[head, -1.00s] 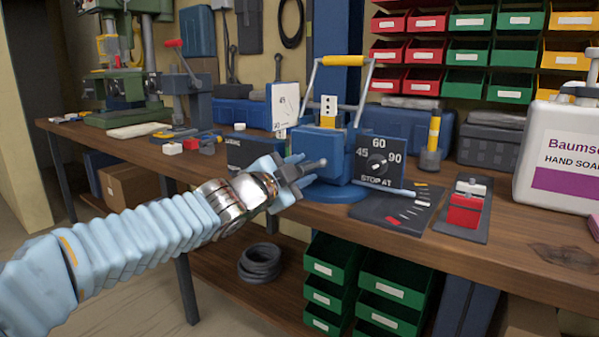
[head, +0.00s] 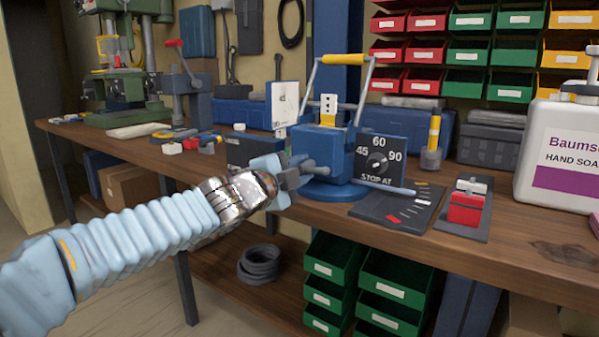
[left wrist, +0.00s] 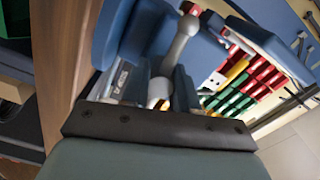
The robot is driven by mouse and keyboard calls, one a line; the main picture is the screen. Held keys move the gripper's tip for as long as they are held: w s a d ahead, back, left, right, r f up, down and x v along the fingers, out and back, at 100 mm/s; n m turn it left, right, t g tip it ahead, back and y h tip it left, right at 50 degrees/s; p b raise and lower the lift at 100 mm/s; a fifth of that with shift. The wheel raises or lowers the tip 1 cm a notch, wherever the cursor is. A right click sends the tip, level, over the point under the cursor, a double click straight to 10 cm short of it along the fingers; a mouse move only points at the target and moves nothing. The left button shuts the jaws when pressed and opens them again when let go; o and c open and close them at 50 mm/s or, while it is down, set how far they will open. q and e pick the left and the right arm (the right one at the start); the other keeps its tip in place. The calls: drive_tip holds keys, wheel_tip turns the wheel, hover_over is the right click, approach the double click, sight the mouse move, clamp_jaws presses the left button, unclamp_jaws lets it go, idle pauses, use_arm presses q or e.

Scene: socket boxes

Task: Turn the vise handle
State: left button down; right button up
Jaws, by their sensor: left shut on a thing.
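The blue vise (head: 325,158) stands on a round blue base on the wooden bench. Its grey handle (head: 320,171) with a rounded end sticks out at the front left. My left gripper (head: 298,172) is shut on the handle at the vise's front. In the left wrist view, the handle's grey bar and ball end (left wrist: 186,30) rise between the two dark blue fingers (left wrist: 155,88). A dark dial plate marked 45, 60, 90 and "STOP AT" (head: 380,162) sits right of the vise. My right gripper is out of view.
A dark mat with markings (head: 405,208) and a red block on a dark plate (head: 466,208) lie right of the vise. A large soap bottle (head: 562,160) stands at far right. Green drawers (head: 330,285) are below the bench edge.

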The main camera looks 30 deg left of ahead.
use_arm(q)
drive_tip(key=shift+f+m, duration=0.1)
drive_tip(key=shift+m, duration=0.8)
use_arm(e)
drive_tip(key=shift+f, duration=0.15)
use_arm(q)
drive_tip(key=c, duration=0.9)
unclamp_jaws()
drive_tip(key=shift+o, duration=0.2)
drive_tip(key=shift+s, duration=0.1)
drive_tip(key=s+a+p, duration=0.1)
drive_tip(key=s+p, duration=0.4)
drive_tip(key=s, duration=0.8)
drive_tip(key=shift+s, duration=0.3)
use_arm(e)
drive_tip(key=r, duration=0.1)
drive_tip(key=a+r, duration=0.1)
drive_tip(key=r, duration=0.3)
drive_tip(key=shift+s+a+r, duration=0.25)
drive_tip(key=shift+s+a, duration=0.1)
